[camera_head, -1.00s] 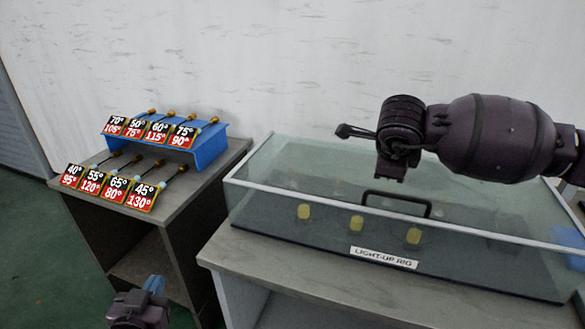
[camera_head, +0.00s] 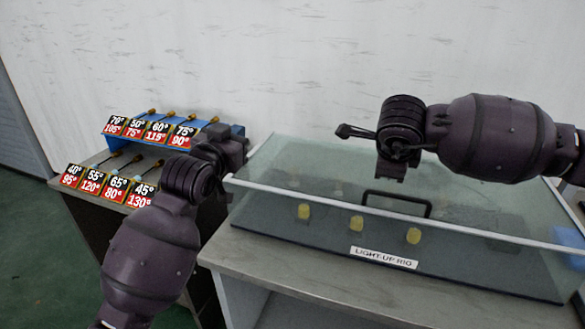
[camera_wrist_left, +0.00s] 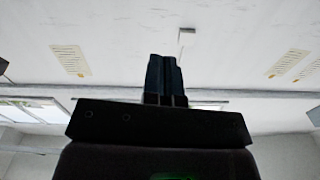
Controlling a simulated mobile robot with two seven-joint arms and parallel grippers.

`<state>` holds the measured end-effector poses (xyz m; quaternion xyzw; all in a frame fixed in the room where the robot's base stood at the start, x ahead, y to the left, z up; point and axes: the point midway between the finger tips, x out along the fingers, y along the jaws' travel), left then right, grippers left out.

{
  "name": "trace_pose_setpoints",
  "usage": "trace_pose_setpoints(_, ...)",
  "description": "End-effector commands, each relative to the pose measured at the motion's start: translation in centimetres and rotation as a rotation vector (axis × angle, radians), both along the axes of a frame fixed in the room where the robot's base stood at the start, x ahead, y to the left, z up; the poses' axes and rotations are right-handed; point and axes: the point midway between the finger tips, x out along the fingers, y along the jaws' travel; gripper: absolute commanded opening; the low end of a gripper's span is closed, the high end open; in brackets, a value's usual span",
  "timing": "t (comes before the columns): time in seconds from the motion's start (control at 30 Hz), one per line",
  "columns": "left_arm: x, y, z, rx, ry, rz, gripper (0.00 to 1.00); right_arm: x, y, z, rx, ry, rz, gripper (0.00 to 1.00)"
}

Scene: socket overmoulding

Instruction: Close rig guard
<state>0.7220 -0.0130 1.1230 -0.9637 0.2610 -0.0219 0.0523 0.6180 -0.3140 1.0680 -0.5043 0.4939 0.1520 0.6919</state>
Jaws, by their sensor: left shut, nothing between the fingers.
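The light-up rig is a long, low glass-sided box (camera_head: 300,232) labelled LIGHT-UP RIG on the bench. Its clear guard (camera_head: 310,170) has a pale front rim and a black handle (camera_head: 398,200). The guard appears to lie down over the box; I cannot tell whether it is fully seated. My left gripper (camera_head: 236,134) is beside the rig's left end, apart from the handle. It is shut and empty in the left wrist view (camera_wrist_left: 165,74), pointing towards the ceiling there. My right wrist hangs above the rig's right half; its finger state is unclear.
Several yellow pieces (camera_head: 356,223) show inside the rig. A side table at left holds a blue stand (camera_head: 236,130) and several tools with angle cards (camera_head: 129,190). The grey bench front edge (camera_head: 300,277) is clear. A white wall stands behind.

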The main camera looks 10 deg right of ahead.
Motion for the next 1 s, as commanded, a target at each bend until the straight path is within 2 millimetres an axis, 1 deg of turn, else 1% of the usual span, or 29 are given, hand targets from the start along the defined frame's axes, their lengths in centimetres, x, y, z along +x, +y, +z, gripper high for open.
trace_pose_setpoints(0.03,0.4,-1.3,1.5,0.009,0.002,-0.018,0.00,0.0,0.0,0.0,0.000,0.000,0.000,0.00)
trace_pose_setpoints(0.2,1.4,-4.8,5.1,0.041,0.034,-0.069,0.00,0.0,0.0,0.0,0.000,0.000,0.000,0.00)
trace_pose_setpoints(0.4,1.9,-8.9,9.0,0.097,0.095,-0.119,0.00,0.0,0.0,0.0,0.000,0.000,0.000,0.00)
trace_pose_setpoints(0.6,1.9,-12.5,12.3,0.174,0.185,-0.151,0.00,0.0,0.0,0.0,0.000,0.000,0.000,0.00)
trace_pose_setpoints(0.73,1.6,-14.5,14.0,0.237,0.267,-0.159,0.00,0.0,0.0,0.0,0.000,0.000,0.000,0.00)
trace_pose_setpoints(0.87,1.2,-16.0,14.8,0.315,0.389,-0.149,0.00,0.0,0.0,0.0,0.000,0.000,0.000,0.00)
trace_pose_setpoints(0.93,0.9,-16.5,14.5,0.366,0.483,-0.134,0.00,0.0,0.0,0.0,0.000,0.000,0.000,0.00)
trace_pose_setpoints(1.0,0.7,-16.3,13.4,0.413,0.594,-0.111,0.00,0.0,0.0,0.0,0.000,0.000,0.000,0.00)
